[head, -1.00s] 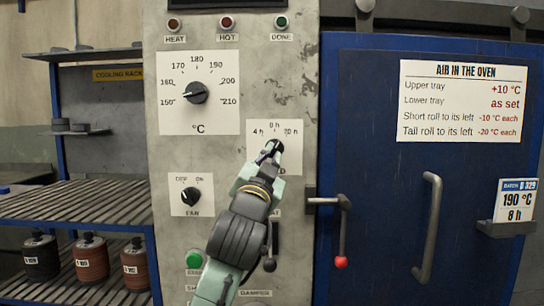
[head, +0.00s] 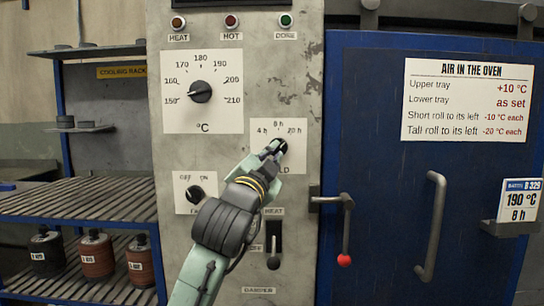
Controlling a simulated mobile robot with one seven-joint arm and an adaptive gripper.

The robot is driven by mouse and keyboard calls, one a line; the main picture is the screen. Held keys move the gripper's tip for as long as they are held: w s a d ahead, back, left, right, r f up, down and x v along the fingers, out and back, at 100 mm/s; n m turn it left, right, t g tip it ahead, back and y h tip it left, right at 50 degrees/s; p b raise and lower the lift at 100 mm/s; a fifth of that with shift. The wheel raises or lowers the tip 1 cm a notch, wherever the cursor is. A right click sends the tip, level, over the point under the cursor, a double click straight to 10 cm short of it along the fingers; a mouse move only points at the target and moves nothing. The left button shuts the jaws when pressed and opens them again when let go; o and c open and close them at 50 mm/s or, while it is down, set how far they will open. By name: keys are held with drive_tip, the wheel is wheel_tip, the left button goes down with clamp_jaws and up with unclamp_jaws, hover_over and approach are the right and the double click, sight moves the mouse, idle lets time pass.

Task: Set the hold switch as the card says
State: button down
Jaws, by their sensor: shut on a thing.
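The hold switch is a dark knob (head: 281,146) on a white plate (head: 297,161) marked 4 h, 8 h and 20 h, on the grey control panel (head: 232,65). My gripper (head: 275,148) is shut on this knob, reaching up from lower left. The gripper covers much of the knob and part of the HOLD label, so I cannot tell which mark it points to. The batch card (head: 519,200) at the right reads B 329, 190 °C, 8 h.
The temperature dial (head: 200,92) and the fan switch (head: 195,193) are left of my gripper. The blue oven door (head: 385,190) has a red-tipped latch handle (head: 345,225). Cooling racks (head: 80,200) stand at the left.

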drive_tip(key=c, duration=1.8)
unclamp_jaws()
drive_tip(key=shift+a+r, duration=0.1)
drive_tip(key=shift+c, duration=0.2)
drive_tip(key=shift+o, duration=0.7)
drive_tip(key=shift+w, duration=0.1)
drive_tip(key=v, duration=1.2)
drive_tip(key=shift+f, duration=0.25)
